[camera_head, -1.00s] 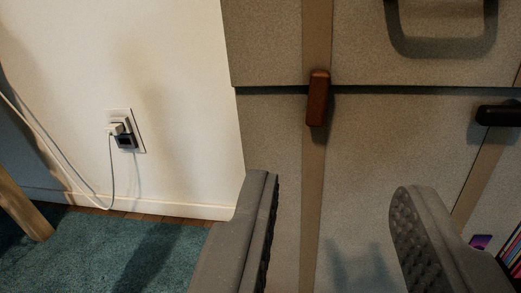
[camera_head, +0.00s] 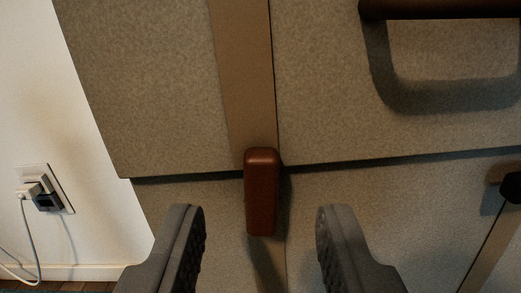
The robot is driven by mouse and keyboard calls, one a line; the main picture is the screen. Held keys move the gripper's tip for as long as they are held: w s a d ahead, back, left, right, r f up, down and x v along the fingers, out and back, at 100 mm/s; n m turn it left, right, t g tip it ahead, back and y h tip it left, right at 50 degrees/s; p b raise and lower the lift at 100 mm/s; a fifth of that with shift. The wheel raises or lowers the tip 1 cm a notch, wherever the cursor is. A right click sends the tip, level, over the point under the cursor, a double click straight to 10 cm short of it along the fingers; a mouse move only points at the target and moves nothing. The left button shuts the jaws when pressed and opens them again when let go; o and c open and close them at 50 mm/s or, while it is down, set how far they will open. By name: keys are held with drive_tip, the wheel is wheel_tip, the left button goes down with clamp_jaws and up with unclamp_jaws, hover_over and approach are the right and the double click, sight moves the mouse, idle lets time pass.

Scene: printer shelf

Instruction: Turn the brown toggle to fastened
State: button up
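The brown toggle (camera_head: 262,192) is a small rounded reddish-brown bar on the front of the grey cabinet (camera_head: 170,95). It stands upright, in line with the tan vertical strip (camera_head: 243,70), and crosses the dark seam between the upper and lower panels. My gripper (camera_head: 260,222) is open, with one dark ridged finger on each side of the toggle's lower part in the picture. The fingers show no contact with the toggle. How far they are from it in depth is hard to tell.
A dark handle (camera_head: 440,9) juts from the upper panel at the top right. A black knob (camera_head: 511,187) shows at the right edge. A wall outlet (camera_head: 44,189) with a plug and cable is at the left. The panel around the toggle is clear.

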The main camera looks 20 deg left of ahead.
sight(253, 185)
drive_tip(key=shift+b+x, duration=0.35)
drive_tip(key=shift+x, duration=1.15)
clamp_jaws()
drive_tip(key=shift+a+r+n+p, duration=0.15)
drive_tip(key=shift+n+p, duration=0.35)
drive_tip(key=shift+p, duration=0.7)
unclamp_jaws()
drive_tip(key=shift+s, duration=0.1)
